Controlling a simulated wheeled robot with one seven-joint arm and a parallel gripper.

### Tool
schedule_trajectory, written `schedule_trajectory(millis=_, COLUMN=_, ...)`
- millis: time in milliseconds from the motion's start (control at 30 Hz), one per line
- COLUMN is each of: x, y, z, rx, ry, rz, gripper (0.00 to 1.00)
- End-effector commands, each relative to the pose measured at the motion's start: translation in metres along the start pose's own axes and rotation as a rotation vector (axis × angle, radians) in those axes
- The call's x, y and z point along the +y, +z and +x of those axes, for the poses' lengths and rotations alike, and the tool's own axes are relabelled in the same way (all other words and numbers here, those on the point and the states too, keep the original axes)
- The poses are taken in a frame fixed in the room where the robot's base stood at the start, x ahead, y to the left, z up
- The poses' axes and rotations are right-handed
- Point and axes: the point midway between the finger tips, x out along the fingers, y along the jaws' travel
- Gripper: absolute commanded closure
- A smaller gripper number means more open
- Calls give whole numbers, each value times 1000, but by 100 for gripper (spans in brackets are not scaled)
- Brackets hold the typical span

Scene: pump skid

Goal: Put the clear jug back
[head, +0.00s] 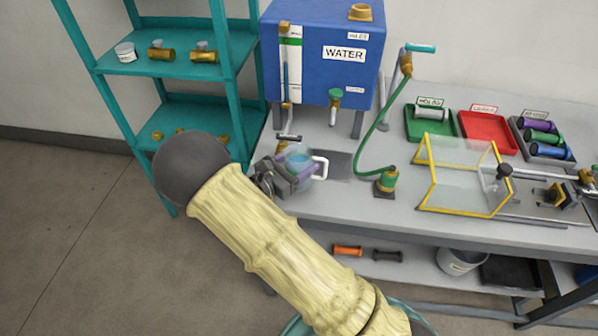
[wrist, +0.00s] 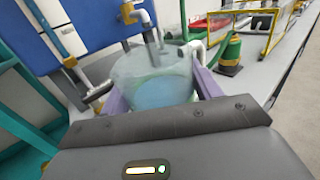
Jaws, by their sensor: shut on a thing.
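The clear jug (wrist: 155,68) has a white handle and bluish liquid in it. In the head view the jug (head: 300,160) is at the left end of the bench, below and in front of the blue water tank (head: 315,75). My gripper (head: 290,177) is shut on the jug, with its purple-grey fingers on either side of the body. In the wrist view a tap spout (wrist: 150,28) is just behind and above the jug's rim. My gripper hides part of the jug, and I cannot tell whether its base touches the bench.
A dark grey mat (head: 340,166) lies right of the jug. A green hose runs to a green and brass fitting (head: 386,181). A yellow-framed clear guard (head: 462,178) and green and red trays (head: 487,132) stand further right. A teal shelf (head: 165,65) stands left.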

Motion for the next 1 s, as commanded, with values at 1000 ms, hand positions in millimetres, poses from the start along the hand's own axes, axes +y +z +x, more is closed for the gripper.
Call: schedule_trajectory(millis=1000, x=1, y=-41, z=-1, rx=-2, ry=3, rz=2, gripper=74)
